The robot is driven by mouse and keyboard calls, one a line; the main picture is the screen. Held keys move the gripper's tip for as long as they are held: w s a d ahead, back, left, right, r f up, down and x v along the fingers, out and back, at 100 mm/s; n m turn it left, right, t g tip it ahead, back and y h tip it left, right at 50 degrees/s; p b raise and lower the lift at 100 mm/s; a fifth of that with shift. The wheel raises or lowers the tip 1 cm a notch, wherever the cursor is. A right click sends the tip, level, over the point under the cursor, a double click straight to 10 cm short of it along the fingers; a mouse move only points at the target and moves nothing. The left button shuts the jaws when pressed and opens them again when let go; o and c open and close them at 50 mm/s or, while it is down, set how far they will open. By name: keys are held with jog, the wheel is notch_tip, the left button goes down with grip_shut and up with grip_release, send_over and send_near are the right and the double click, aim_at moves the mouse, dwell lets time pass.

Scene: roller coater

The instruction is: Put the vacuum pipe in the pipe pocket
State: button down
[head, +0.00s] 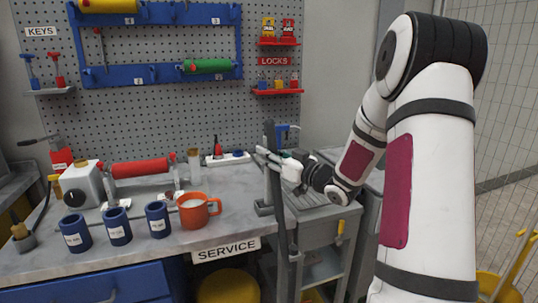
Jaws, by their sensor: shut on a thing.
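A long dark grey pipe (278,215), which looks like the vacuum pipe, stands nearly upright at the right end of the workbench. My gripper (268,157) reaches it from the right and is shut on its upper part. The pipe's lower part runs down in front of the bench edge and the grey cart, to the bottom of the picture. A small grey bracket (262,208) sits at the bench edge close beside the pipe. I cannot tell whether it is the pipe pocket, or whether the pipe touches it.
The workbench (215,238) holds an orange mug (198,210), several blue cups (117,226) and a red roller (140,167) on a stand. A grey cart (322,232) stands right of the bench. A yellow bucket (228,286) is below the SERVICE sign (226,250).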

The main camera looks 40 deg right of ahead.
jog(key=c, duration=1.3)
grip_release()
jog(key=shift+f, duration=0.15)
